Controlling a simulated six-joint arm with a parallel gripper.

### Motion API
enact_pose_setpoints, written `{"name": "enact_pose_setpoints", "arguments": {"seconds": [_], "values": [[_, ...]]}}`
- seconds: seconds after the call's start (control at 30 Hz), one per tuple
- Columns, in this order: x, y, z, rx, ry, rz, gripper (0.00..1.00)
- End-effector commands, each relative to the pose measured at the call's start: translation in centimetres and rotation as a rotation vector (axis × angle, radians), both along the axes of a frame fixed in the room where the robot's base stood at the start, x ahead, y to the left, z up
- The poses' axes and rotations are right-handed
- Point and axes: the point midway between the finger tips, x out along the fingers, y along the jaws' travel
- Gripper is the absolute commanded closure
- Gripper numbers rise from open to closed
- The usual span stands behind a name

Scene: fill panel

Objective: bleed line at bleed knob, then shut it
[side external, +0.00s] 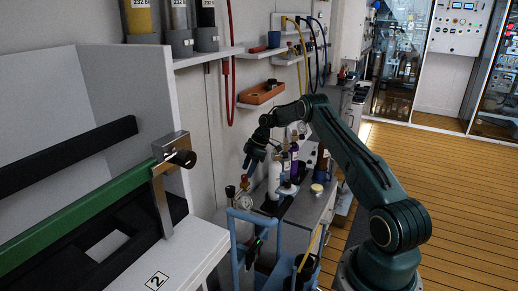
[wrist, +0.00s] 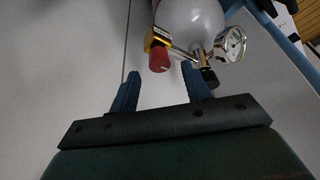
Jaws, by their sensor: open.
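A fitting with a red knob (wrist: 159,60), a brass body, a small black knob (wrist: 209,76) and a round white-faced gauge (wrist: 233,43) sits on a pale cylinder (wrist: 190,22) in the wrist view. I cannot tell which knob is the bleed knob. My gripper (wrist: 160,84) is open and empty, its blue fingers apart. In the wrist picture the red knob shows just beyond and between the fingertips, with no visible contact.
A blue cart frame (side external: 268,222) stands around the fitting. Several bottles (side external: 274,178) stand on the grey bench close behind my gripper. A panel with a green bar (side external: 75,205) fills the left foreground. The wooden floor at right is clear.

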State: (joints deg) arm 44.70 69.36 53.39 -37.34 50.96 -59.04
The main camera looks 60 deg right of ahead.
Motion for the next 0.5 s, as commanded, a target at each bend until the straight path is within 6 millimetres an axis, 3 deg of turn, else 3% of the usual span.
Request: {"name": "enact_pose_setpoints", "arguments": {"seconds": [0.2,0.5], "values": [[0.6,0.6,-2.0,-0.001,-0.001,0.001,0.52],[0.8,0.7,-2.6,-0.002,-0.002,0.0,0.52]]}}
